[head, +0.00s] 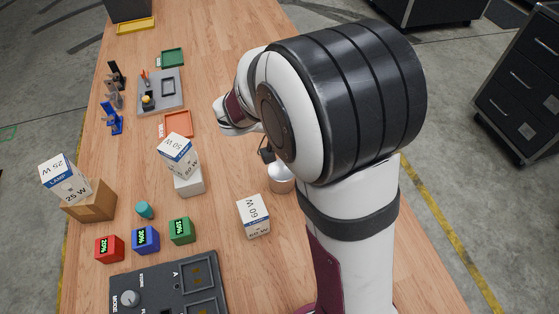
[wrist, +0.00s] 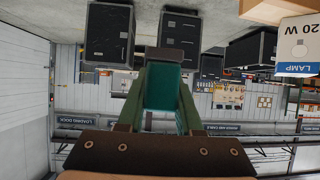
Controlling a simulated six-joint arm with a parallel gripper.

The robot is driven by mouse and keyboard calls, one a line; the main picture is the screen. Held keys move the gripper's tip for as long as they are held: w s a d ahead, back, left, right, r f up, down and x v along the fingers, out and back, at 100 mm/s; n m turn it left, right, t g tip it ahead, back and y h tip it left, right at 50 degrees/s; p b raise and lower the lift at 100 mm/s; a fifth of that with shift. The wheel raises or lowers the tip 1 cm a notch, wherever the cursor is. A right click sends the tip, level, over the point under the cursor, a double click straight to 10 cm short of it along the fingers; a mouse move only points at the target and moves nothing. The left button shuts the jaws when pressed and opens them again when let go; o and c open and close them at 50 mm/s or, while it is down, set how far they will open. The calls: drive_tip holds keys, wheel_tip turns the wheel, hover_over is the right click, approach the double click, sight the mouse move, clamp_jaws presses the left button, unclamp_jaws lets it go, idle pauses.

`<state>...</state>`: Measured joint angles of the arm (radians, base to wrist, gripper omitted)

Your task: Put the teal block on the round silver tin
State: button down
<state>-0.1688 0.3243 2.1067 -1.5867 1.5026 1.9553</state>
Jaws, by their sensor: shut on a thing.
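The teal block (wrist: 163,87) is between the two green fingers of my gripper (wrist: 160,95) in the wrist view. The gripper is shut on it, and a dark piece shows at the block's far end. The round silver tin (head: 281,182) stands on the wooden table in the head view, close beside my large arm link. My gripper and the held block are mostly hidden behind my arm there. A small dark part (head: 266,151) shows just above and left of the tin; I cannot tell whether it is part of the gripper. The tin is not recognisable in the wrist view.
A lamp box (head: 253,217) stands in front of the tin, and stacked lamp boxes (head: 177,155) stand left of it. A small teal cylinder (head: 145,210) and red, blue and green cubes (head: 145,241) stand further left. A dark control panel (head: 168,288) lies at the front.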

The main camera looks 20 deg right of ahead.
drive_tip(key=s+d, duration=0.1)
hover_over(281, 180)
drive_tip(key=w+d, duration=0.3)
drive_tip(key=d, duration=0.1)
drive_tip(key=shift+m+g, duration=0.3)
drive_tip(key=f, duration=1.2)
drive_tip(key=shift+s, duration=0.2)
wheel_tip(281, 180, down, 4)
drive_tip(key=shift+w+a+f, duration=0.1)
drive_tip(key=shift+w, duration=0.05)
drive_tip(key=c, duration=0.6)
unclamp_jaws()
